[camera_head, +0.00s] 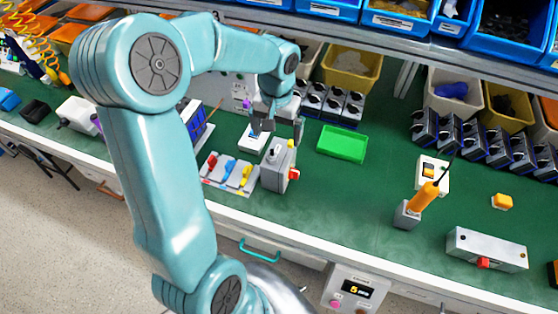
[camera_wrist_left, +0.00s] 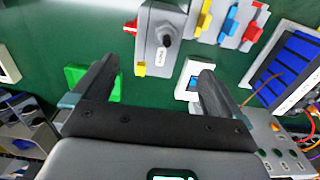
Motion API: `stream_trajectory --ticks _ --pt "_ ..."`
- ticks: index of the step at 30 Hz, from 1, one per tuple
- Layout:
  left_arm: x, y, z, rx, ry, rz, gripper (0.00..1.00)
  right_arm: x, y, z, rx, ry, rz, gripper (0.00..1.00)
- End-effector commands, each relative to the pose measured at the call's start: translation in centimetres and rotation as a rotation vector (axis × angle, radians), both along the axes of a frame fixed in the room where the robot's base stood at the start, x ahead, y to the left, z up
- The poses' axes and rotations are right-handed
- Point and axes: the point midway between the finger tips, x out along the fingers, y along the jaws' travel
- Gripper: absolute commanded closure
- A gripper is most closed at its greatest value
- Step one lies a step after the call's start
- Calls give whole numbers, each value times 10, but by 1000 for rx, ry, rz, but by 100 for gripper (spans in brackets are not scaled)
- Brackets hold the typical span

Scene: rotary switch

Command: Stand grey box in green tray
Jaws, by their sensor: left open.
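A grey box (camera_head: 278,168) with a dark knob, a red part and a yellow part stands on the green bench top. It also shows in the left wrist view (camera_wrist_left: 154,59), between and beyond my fingers. The green tray (camera_head: 342,143) lies empty to its right. In the left wrist view the tray (camera_wrist_left: 76,76) is partly hidden behind a finger. My left gripper (camera_head: 277,127) is open and empty, just above and behind the grey box; I cannot tell whether it touches. My right gripper is not in view.
A panel with red, blue and yellow levers (camera_head: 229,172) lies left of the box. A small white switch (camera_head: 254,139) is behind it. An orange-handled tool (camera_head: 423,196) and a long grey box (camera_head: 487,249) are at right.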

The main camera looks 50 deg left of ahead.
Motion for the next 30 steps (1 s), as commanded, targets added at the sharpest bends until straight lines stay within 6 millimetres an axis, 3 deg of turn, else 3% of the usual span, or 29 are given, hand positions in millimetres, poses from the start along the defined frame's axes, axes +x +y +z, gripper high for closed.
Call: stream_trajectory --ticks 6,13,21,29,30 --pt "0 0 -43 0 2 0 0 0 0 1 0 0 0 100" --pt "1 0 -61 -1 2 0 0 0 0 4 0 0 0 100" --pt "5 -1 -101 -1 1 1 0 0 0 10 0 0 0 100" --pt "6 -1 -105 1 -2 0 0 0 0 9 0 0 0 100" --pt "6 -1 -105 1 -2 0 6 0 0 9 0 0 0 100"
